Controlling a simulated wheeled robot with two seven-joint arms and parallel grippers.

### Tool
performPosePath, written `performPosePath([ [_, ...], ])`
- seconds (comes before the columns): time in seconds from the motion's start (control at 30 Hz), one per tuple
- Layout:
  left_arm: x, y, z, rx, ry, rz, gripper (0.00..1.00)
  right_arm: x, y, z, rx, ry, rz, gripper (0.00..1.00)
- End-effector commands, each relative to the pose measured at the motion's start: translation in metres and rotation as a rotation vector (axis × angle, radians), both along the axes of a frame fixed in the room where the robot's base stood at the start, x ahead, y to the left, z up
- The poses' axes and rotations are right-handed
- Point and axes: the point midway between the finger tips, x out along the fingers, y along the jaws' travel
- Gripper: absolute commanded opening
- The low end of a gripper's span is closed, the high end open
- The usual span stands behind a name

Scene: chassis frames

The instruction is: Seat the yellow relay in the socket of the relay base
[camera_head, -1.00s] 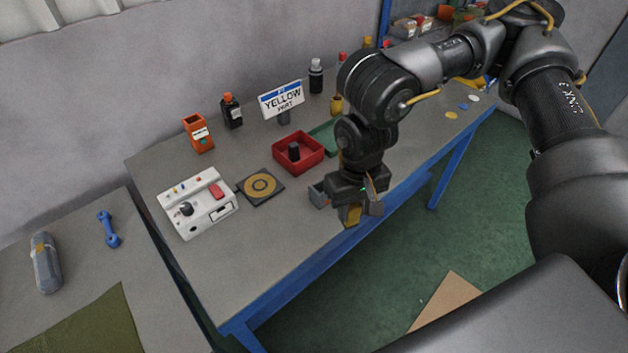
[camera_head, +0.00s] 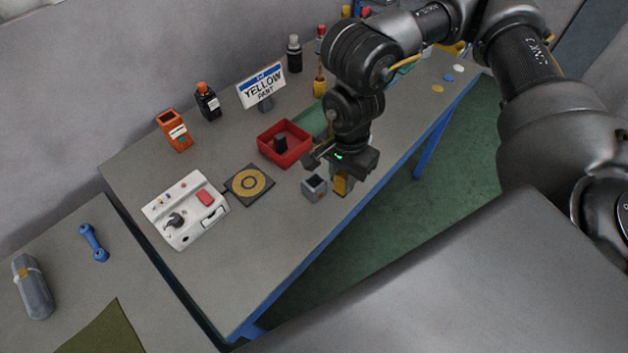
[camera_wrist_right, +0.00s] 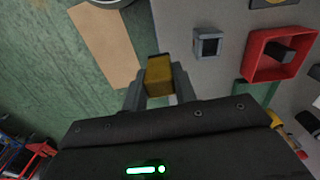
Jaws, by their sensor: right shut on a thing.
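The yellow relay (camera_head: 341,184) is a small yellow block. My right gripper (camera_head: 342,178) is shut on it, just right of the relay base in the head view. The relay base (camera_head: 314,188) is a small grey box with a dark square socket opening in its top, standing near the table's front edge. In the right wrist view the relay (camera_wrist_right: 158,76) sits between the fingers, and the relay base (camera_wrist_right: 208,43) stands to its right, apart from it. The socket looks empty. The relay's lower end is not clear in the head view. My left gripper is not in view.
A red tray (camera_head: 262,150) with a dark part stands behind the relay base. A black plate with a yellow ring (camera_head: 249,185) and a white control box (camera_head: 186,210) lie left. The table front between is clear.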

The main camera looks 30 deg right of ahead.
Motion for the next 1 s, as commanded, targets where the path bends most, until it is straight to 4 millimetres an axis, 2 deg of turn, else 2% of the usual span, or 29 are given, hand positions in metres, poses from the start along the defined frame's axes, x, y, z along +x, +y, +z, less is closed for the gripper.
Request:
performPosePath([
  [0.03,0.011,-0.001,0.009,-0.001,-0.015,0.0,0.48,-0.002,-0.003,0.006,0.0,0.003,-0.116,0.05],
  [0.1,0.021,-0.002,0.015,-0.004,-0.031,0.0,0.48,-0.005,-0.006,0.008,-0.001,0.003,-0.301,0.05],
  [0.17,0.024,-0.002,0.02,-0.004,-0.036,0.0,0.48,-0.007,-0.009,0.009,-0.002,0.004,-0.458,0.05],
  [0.4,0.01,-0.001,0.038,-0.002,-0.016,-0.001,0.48,-0.017,-0.021,0.016,-0.006,0.004,-1.071,0.05],
  [0.6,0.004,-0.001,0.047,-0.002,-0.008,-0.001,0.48,-0.023,-0.027,0.019,-0.008,0.003,-1.457,0.05],
  [0.8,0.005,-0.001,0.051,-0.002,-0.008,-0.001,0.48,-0.026,-0.031,0.02,-0.01,0.004,-1.653,0.05],
  [1.0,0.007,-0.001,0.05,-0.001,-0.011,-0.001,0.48,-0.026,-0.031,0.018,-0.01,0.002,-1.694,0.05],
])
